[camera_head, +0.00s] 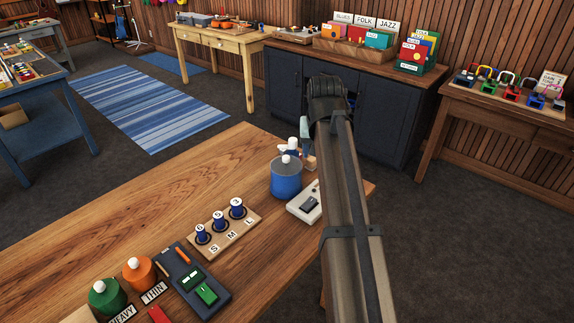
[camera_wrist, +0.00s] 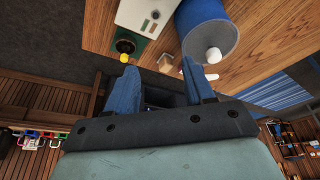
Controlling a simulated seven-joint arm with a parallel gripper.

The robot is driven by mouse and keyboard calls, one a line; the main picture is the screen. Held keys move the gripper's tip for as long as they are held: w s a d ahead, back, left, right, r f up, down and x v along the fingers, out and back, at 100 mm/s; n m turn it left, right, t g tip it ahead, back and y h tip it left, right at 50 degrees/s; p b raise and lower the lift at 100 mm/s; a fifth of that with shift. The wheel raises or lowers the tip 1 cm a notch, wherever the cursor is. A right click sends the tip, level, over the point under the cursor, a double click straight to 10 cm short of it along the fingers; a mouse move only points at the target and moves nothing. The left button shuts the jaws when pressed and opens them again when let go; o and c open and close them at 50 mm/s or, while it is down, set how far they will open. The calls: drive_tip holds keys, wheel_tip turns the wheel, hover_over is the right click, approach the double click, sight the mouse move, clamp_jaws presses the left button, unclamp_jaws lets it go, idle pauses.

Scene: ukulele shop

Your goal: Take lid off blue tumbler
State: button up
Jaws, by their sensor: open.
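The blue tumbler (camera_head: 286,182) stands upright near the far right end of the wooden table. Its lid (camera_head: 286,160) is on top and has a white knob. In the wrist view the blue tumbler (camera_wrist: 205,25) is at the top right, with the white knob (camera_wrist: 213,55) pointing down the picture. My gripper (camera_wrist: 160,72) is open, its two blue fingers apart with nothing held between them. The tumbler is beyond the fingertips, toward the right finger, and the knob is not between the fingers. In the head view my arm mostly hides the gripper.
A pale box with a dark switch (camera_head: 302,206) sits close beside the tumbler. A small wooden block (camera_wrist: 166,64) is near the fingertips. A wooden stand (camera_head: 226,231) with several blue pieces, and green (camera_head: 107,297) and orange (camera_head: 140,273) lidded containers, are nearer. Bare tabletop lies left.

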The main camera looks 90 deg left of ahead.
drive_tip(key=s+r+n, duration=0.1)
drive_tip(key=s+r, duration=0.6)
drive_tip(key=s, duration=0.1)
approach(286, 156)
wheel_tip(286, 156, down, 3)
drive_tip(key=shift+a+r+y, duration=0.1)
drive_tip(key=shift+a+y, duration=0.1)
drive_tip(key=shift+y, duration=0.1)
drive_tip(key=shift+x, duration=2.95)
clamp_jaws()
